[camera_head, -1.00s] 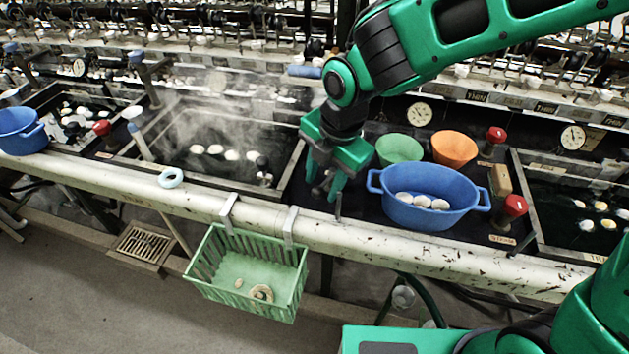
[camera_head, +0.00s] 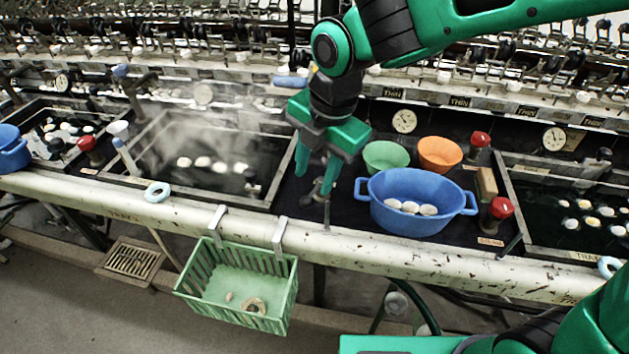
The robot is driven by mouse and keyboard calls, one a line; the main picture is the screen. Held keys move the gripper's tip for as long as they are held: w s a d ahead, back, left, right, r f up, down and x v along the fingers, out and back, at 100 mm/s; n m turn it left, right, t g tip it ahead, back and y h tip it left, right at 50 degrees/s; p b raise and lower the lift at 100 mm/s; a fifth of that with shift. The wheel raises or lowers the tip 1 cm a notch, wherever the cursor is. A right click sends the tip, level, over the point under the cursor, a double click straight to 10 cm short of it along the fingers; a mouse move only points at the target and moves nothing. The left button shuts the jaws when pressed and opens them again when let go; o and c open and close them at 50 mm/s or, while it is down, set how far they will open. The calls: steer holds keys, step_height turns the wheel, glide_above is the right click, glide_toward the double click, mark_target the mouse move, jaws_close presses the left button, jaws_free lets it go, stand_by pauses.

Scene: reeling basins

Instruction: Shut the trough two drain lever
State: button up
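My gripper (camera_head: 315,178) points down over the dark deck between the steaming middle trough (camera_head: 285,172) and the blue oval tub. Its two green fingers are apart, with a gap between them. A small dark fitting (camera_head: 311,198) shows at the fingertips; I cannot tell whether they touch it. A thin upright dark rod (camera_head: 327,214) stands just below the fingertips, by the front rail; it may be the trough two drain lever. Its foot and pivot are hard to make out, and no trough number is readable.
The blue tub (camera_head: 385,215) holds several pale cocoons, close right of my gripper. Green (camera_head: 386,156) and orange (camera_head: 439,153) bowls stand behind it. A red-topped knob (camera_head: 501,208) stands farther right. A green basket (camera_head: 240,305) hangs from the white front rail (camera_head: 370,249).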

steer(key=shift+d+r, duration=0.1)
steer(key=shift+r, duration=0.5)
